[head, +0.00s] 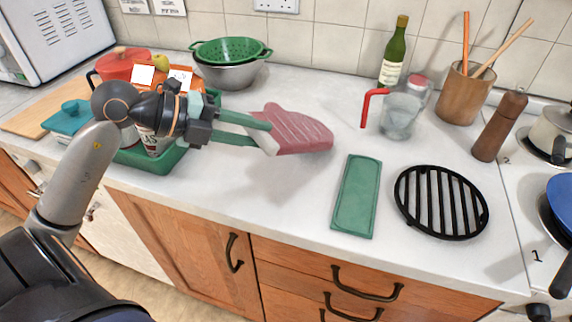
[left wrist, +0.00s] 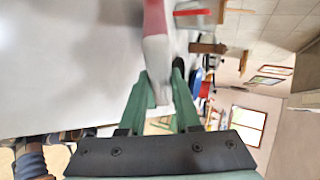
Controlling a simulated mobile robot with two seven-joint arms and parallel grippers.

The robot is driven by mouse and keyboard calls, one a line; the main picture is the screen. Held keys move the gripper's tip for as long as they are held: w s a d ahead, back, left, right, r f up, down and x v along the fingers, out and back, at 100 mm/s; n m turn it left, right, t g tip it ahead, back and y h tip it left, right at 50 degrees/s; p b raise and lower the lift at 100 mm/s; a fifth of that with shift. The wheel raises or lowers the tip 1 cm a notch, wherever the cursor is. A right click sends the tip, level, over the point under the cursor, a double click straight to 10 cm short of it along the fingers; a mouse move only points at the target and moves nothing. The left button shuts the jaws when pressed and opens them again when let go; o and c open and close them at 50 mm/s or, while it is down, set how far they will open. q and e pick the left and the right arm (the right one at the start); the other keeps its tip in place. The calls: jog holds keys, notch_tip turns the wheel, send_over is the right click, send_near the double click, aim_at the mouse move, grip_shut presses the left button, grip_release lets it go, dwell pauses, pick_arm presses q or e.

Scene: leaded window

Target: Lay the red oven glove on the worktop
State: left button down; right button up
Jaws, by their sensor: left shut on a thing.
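The red oven glove (head: 299,131) shows in the head view over the middle of the white worktop (head: 270,210). My left gripper (head: 264,134) comes in from the left and is shut on the glove's pale cuff end. The glove points to the right, away from the gripper. I cannot tell whether its far end touches the worktop. In the left wrist view the glove (left wrist: 155,20) stands out between the green fingers (left wrist: 160,85), with its pale cuff nearest. My right gripper is in neither view.
A green tray (head: 356,195) and a black grate (head: 440,203) lie right of the glove. A glass jug (head: 400,115) with a red handle, a bottle (head: 394,55) and a utensil pot (head: 462,93) stand behind. A green crate (head: 157,160) is under my forearm. Worktop before the glove is clear.

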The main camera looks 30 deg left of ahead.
pick_arm(q)
jog(key=c, duration=1)
grip_release()
jog(key=shift+c, duration=0.2)
jog(key=shift+o, duration=1.3)
jog(key=shift+s+a+r, duration=0.2)
jog(key=shift+s+r, duration=0.05)
jog(key=p+v, duration=0.2)
jog(key=v, duration=0.5)
jog(key=shift+s, duration=0.2)
